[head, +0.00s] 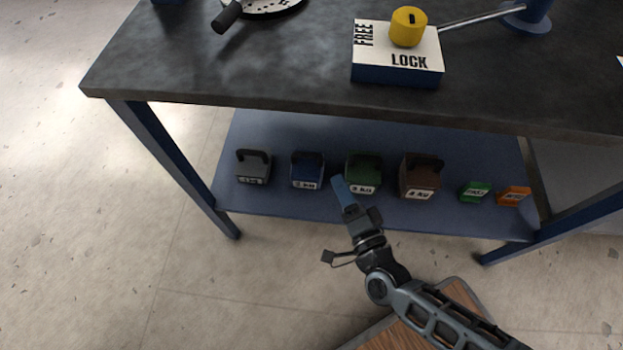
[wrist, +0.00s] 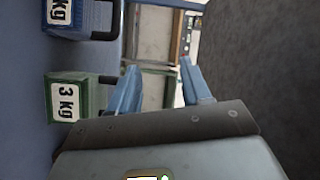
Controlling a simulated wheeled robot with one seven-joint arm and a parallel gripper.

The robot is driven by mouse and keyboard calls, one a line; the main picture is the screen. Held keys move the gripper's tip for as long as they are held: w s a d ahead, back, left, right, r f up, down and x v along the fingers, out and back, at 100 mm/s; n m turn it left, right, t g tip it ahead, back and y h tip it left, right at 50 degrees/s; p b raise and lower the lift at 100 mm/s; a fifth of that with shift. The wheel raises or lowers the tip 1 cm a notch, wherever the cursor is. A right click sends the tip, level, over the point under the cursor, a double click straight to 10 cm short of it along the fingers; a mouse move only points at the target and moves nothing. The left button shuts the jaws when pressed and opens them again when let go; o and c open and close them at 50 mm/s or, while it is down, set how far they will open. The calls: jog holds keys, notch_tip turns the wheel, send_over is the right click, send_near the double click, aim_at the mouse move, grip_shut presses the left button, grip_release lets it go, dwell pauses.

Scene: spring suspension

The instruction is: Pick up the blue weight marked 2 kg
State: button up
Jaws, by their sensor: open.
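The blue weight (head: 307,170) stands on the lower shelf between a grey weight and a green one, with a dark handle on top and a white label on its front. It also shows in the wrist view (wrist: 78,18) at the top left, cut by the frame edge, with only part of its label visible. My gripper (head: 338,182) is open and empty. In the head view its tip is near the shelf's front, between the blue and green weights. In the wrist view my gripper's two blue fingers (wrist: 163,80) stand apart, with no weight between them.
The green 3 kg weight (head: 363,174) is close to my gripper; it also shows in the wrist view (wrist: 75,97). The grey weight (head: 253,167), brown weight (head: 420,177) and green and orange blocks share the blue shelf (head: 270,205). The dark tabletop (head: 230,70) overhangs it.

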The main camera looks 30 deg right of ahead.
aim_at(308, 157)
jog(key=w+a+f+m+h+b, duration=0.25)
jog(key=w+f+m, duration=0.25)
jog(key=w+f, duration=0.3)
jog(key=shift+g, duration=0.3)
jog(key=b+x, duration=0.3)
jog(key=x, duration=0.4)
jog(key=shift+w+d+f+b, duration=0.1)
jog(key=shift+f+b, duration=0.05)
jog(key=shift+b, duration=0.15)
jog(key=shift+c, duration=0.2)
grip_shut()
jog(key=shift+r, duration=0.3)
